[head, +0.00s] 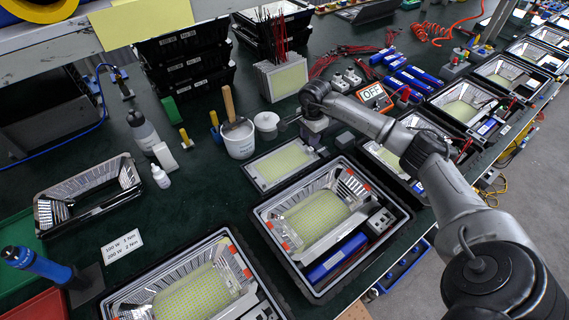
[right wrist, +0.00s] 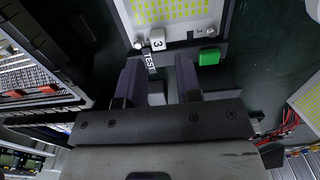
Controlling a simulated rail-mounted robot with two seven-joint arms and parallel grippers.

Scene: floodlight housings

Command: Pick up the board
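A board with a yellow-green grid face and a pale frame (head: 283,165) lies flat on the bench, behind the middle housing. What looks like the same board (right wrist: 178,12) shows at the top of the right wrist view, beside a small block marked 3, a TEST label and a green block. My right gripper (right wrist: 158,78) is open, with a gap between its two dark fingers and nothing seen held. It is just short of the board's edge and apart from it in that view. In the head view it is at the board's right end, its fingertips hard to make out. My left gripper is out of view.
The middle housing (head: 268,212) has orange clips, a yellow-green panel and a blue part inside. Another housing (head: 110,303) is at the front left. More boards stand in a rack (head: 262,80) behind. A white pot (head: 238,150) is left of the board.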

